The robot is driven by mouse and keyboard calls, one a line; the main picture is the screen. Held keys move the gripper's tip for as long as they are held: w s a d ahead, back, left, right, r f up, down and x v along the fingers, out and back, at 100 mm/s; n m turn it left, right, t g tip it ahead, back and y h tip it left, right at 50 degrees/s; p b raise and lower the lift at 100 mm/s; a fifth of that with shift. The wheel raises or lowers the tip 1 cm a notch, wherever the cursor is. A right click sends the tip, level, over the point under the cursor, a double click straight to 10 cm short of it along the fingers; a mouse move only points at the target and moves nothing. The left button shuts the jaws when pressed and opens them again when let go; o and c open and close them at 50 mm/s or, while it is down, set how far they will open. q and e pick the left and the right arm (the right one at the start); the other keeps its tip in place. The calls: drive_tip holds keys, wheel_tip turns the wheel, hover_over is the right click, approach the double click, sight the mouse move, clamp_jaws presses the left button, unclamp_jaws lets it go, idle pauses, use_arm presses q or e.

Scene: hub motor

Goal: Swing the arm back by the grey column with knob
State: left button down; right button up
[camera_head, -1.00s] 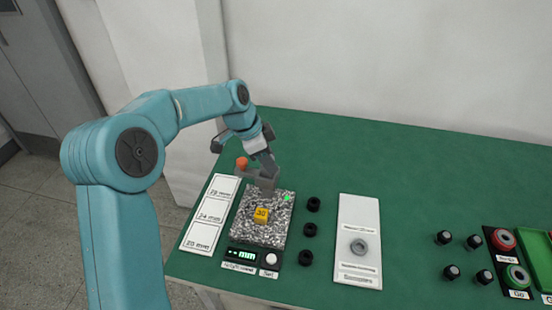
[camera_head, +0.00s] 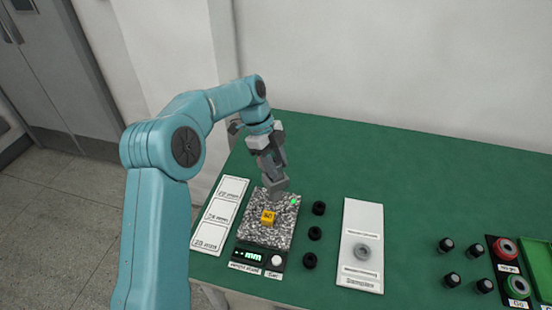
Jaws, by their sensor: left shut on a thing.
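The grey column with knob stands at the back of the speckled measuring plate (camera_head: 254,232). Only its lower grey part (camera_head: 277,187) shows, just under my left gripper (camera_head: 272,170). Its orange knob is hidden, apparently behind the gripper. My left gripper points down and is shut at the top of the column; the exact contact is hard to see. A yellow block (camera_head: 268,217) with a number on it sits on the plate in front of the column. A small green light (camera_head: 294,202) shows at the plate's back right. My right gripper is not in view.
A white card with several size fields (camera_head: 219,216) lies left of the plate. Black rings (camera_head: 314,233) lie to its right, then a white panel (camera_head: 361,218) with a grey ring (camera_head: 362,252). Dark knobs and a tray (camera_head: 508,254) are far right. Green table (camera_head: 415,180) is clear behind.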

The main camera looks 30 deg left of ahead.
use_arm(q)
drive_tip(key=shift+w+r+m+g+p, duration=0.15)
drive_tip(key=shift+m+g+p, duration=0.4)
drive_tip(key=shift+m, duration=0.65)
drive_tip(key=c, duration=0.7)
unclamp_jaws()
drive_tip(key=shift+a+r, duration=0.15)
drive_tip(key=shift+r, duration=0.05)
drive_tip(key=p+v, duration=0.9)
drive_tip(key=v, duration=0.6)
drive_tip(key=shift+r, duration=0.45)
